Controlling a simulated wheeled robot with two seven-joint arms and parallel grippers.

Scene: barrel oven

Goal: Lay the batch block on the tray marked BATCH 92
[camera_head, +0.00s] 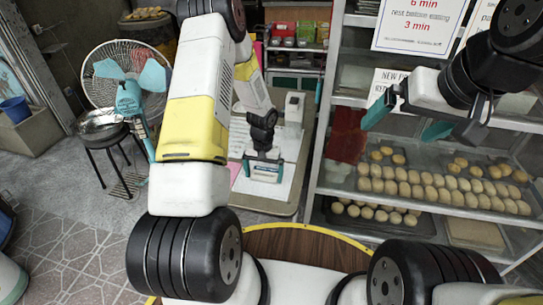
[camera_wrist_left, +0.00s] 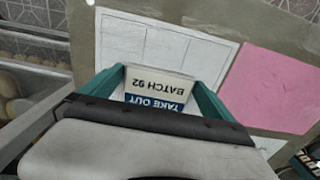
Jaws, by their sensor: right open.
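The batch block (camera_wrist_left: 158,88) is white and blue, with the words TAKE OUT and BATCH 92 upside down in the left wrist view. It sits between the teal fingers of my left gripper (camera_wrist_left: 160,92), which appear to close on its two sides. In the head view my left gripper (camera_head: 265,158) points down with the block (camera_head: 265,172) at its tips, over the counter. Whether the block touches the surface is unclear. My right gripper (camera_head: 408,122) is open and empty before the shelves. No tray marked BATCH 92 can be read.
White sheets and a pink sheet (camera_wrist_left: 275,85) lie on the counter. A glass-fronted rack at right holds trays of buns (camera_head: 435,185) and a bare-looking tray (camera_head: 475,233). A fan (camera_head: 125,75) and a stool with a metal bowl (camera_head: 100,120) stand at left.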

